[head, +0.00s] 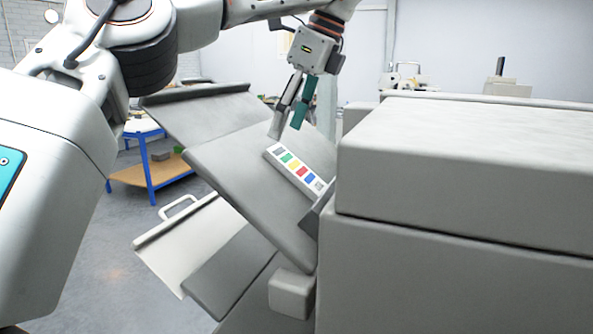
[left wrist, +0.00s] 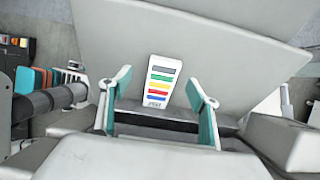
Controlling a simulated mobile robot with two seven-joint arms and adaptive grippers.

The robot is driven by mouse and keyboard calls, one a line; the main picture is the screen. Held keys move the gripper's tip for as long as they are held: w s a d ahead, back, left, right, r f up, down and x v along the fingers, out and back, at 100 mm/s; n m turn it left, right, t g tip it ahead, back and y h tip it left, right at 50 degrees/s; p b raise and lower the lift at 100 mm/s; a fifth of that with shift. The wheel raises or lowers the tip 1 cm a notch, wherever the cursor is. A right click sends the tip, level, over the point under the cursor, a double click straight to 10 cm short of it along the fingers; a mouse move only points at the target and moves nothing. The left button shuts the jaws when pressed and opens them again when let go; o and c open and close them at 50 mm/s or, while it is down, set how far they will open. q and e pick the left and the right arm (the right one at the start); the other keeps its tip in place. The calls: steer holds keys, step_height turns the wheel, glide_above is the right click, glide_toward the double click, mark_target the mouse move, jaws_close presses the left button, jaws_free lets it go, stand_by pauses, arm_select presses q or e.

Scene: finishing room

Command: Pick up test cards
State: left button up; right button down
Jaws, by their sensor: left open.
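A white test card (head: 295,168) with grey, green, yellow, red and blue patches lies on a tilted grey tray (head: 240,185) on the side of a large grey machine. My left gripper (head: 287,118) is open and empty, pointing down just above the card's upper end. In the left wrist view the card (left wrist: 158,82) shows between the two teal-padded fingers (left wrist: 156,90), with clear space on both sides. The fingers do not appear to touch the card. My right gripper is not in view.
The grey machine body (head: 460,190) fills the right side, close to the card. Another tilted tray (head: 200,118) sits above and a lower one with a white handle (head: 180,245) below. A blue-framed cart (head: 150,175) stands behind at left.

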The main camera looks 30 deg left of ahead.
mark_target(279, 150)
arm_select(q)
steer(key=shift+w+x, duration=0.2)
steer(key=shift+x, duration=1.15)
steer(key=shift+w+x, duration=0.25)
steer(key=shift+x, duration=1.15)
steer(key=shift+r, duration=0.1)
steer(key=c, duration=1.6)
